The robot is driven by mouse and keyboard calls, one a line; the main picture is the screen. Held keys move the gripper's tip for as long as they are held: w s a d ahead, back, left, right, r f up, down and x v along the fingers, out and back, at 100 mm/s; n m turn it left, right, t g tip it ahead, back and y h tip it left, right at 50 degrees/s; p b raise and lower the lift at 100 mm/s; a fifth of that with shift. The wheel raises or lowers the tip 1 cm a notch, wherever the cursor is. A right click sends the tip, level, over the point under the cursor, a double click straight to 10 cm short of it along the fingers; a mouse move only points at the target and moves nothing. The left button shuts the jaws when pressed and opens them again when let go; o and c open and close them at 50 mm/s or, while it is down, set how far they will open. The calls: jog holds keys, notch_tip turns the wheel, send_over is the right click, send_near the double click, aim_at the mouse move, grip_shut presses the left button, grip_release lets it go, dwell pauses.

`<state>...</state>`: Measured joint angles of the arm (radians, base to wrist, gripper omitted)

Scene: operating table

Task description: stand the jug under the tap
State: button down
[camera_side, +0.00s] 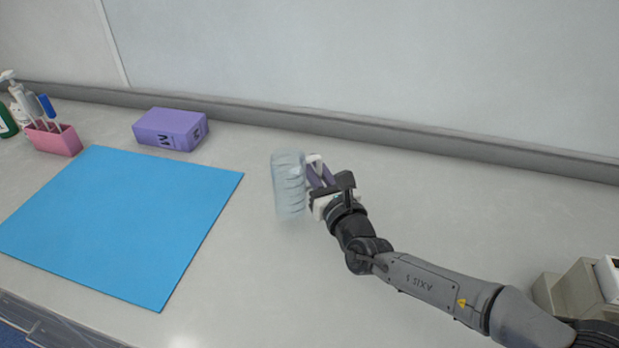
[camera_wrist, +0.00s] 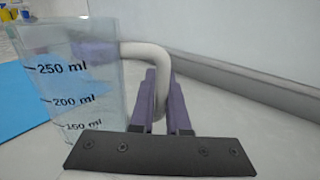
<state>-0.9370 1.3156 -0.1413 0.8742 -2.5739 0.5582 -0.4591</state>
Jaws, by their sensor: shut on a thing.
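The jug (camera_side: 288,184) is clear, with a pale looped handle, and looks close to upright near the middle of the side view. In the wrist view the jug (camera_wrist: 82,95) fills the left, with black ml marks facing me. My gripper (camera_side: 317,172) is to the right of the jug. Its purple fingers are shut on the handle (camera_wrist: 150,54), as the wrist view also shows. The jug's base is cut off in the wrist view, and I cannot tell whether it touches the table. I see no tap in either view.
A blue mat (camera_side: 120,222) lies left of the jug. A purple box (camera_side: 170,129) and a pink holder with tools (camera_side: 54,141) stand behind it. Bottles (camera_side: 14,100) are at the far left. A wall ledge (camera_side: 400,138) runs along the back.

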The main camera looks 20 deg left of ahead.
jog(key=shift+w+a+f, duration=0.3)
jog(key=shift+a+f, duration=0.05)
jog(key=shift+f, duration=1.7)
jog(key=shift+f, duration=0.15)
jog(key=c, duration=0.9)
grip_release()
jog(key=shift+f, duration=0.1)
jog(key=shift+r, duration=0.2)
jog(key=shift+v, duration=5.95)
